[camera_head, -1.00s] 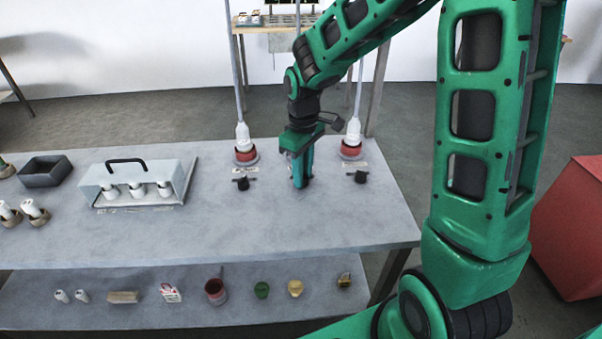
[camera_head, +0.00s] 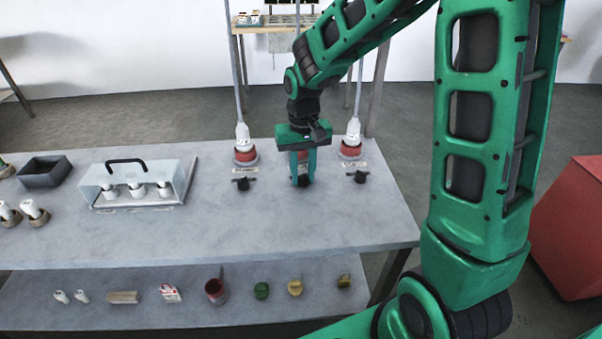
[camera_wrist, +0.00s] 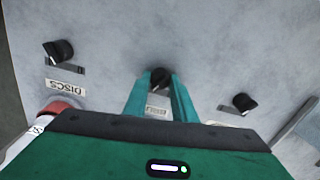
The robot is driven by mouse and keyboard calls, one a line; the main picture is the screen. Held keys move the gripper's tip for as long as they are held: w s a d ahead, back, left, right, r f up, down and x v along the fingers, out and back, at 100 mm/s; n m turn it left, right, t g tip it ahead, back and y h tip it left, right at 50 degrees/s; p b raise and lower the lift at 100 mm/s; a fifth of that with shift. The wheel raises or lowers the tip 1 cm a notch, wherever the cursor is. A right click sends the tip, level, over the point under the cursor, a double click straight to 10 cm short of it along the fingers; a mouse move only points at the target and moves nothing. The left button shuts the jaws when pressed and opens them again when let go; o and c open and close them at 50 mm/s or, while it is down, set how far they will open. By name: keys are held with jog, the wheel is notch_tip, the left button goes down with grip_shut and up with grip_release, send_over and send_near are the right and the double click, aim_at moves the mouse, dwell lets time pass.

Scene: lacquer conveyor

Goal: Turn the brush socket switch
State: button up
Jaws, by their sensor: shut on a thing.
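My gripper (camera_head: 303,180) is lowered onto the middle of three dark switch knobs along the back of the grey table. In the wrist view its teal fingers are shut on the middle knob (camera_wrist: 160,77). A small label (camera_wrist: 156,112) lies beside this knob, too small to read surely. The other two knobs, left (camera_head: 242,184) and right (camera_head: 360,177), stand free. In the wrist view, the knob at left (camera_wrist: 58,50) has a label reading DISCS (camera_wrist: 65,88); another knob (camera_wrist: 243,102) is at right.
White plugs on cords stand in red sockets at left (camera_head: 245,148) and right (camera_head: 352,144). A clear-covered case (camera_head: 171,166) with a black handle and a dark tray (camera_head: 44,172) stand to the left. Several small items lie on the lower shelf (camera_head: 190,310). The table's front is clear.

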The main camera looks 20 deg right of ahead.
aim_at(303, 174)
jog(key=shift+w+r, duration=0.1)
jog(key=shift+w, duration=0.05)
dwell(0.3)
jog(key=o, duration=1)
jog(key=shift+o, duration=0.2)
notch_tip(303, 174, up, 11)
jog(key=shift+f, duration=0.2)
